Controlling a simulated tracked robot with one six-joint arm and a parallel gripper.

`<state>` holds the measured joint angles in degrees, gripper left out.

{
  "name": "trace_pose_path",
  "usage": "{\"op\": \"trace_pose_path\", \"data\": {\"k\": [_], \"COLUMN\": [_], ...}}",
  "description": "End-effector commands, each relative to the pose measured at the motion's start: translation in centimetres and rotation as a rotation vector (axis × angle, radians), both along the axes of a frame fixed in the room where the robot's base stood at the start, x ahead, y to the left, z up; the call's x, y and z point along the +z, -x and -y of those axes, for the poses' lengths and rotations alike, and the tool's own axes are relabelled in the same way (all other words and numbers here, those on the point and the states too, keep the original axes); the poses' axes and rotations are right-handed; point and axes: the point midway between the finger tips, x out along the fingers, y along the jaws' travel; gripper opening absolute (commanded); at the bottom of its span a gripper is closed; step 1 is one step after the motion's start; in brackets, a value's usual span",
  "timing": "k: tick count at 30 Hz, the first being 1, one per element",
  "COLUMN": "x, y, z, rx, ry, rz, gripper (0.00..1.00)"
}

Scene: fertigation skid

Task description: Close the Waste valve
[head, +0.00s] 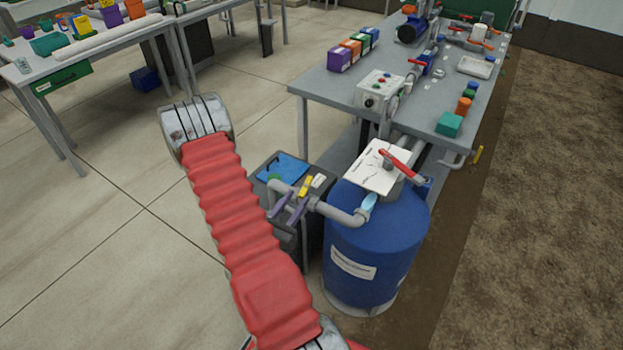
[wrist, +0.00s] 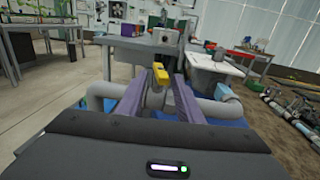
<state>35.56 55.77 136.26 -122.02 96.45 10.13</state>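A small yellow valve handle (head: 305,185) sits on a grey pipe (head: 338,213) beside the blue tank. I cannot read a label naming it as the Waste valve. In the head view it looks set across the pipe. My gripper (head: 296,198) has two purple fingers and reaches toward this handle. In the wrist view the yellow handle (wrist: 160,74) shows between and just past the fingertips of my open gripper (wrist: 159,82), with gaps on both sides. The fingers look apart from it. The lower part of the handle and the valve body are partly hidden.
The blue tank (head: 375,245) has a white board and a red valve handle (head: 400,165) on top. A grey bench (head: 440,95) with a control box is behind. Floor at left is open.

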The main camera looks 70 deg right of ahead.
Motion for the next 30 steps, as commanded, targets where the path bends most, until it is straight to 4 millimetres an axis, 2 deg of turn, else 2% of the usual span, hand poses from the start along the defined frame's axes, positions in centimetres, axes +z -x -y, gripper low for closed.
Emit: {"op": "trace_pose_path", "data": {"k": [21, 25, 30], "x": [0.0, 0.0, 0.0], "y": [0.6, 0.6, 0.6], "z": [9.2, 10.4, 10.9], "rx": [-0.004, -0.003, 0.000], "ry": [0.001, 0.000, 0.000], "rz": [0.002, 0.002, 0.000], "gripper": [0.33, 0.33, 0.33]}}
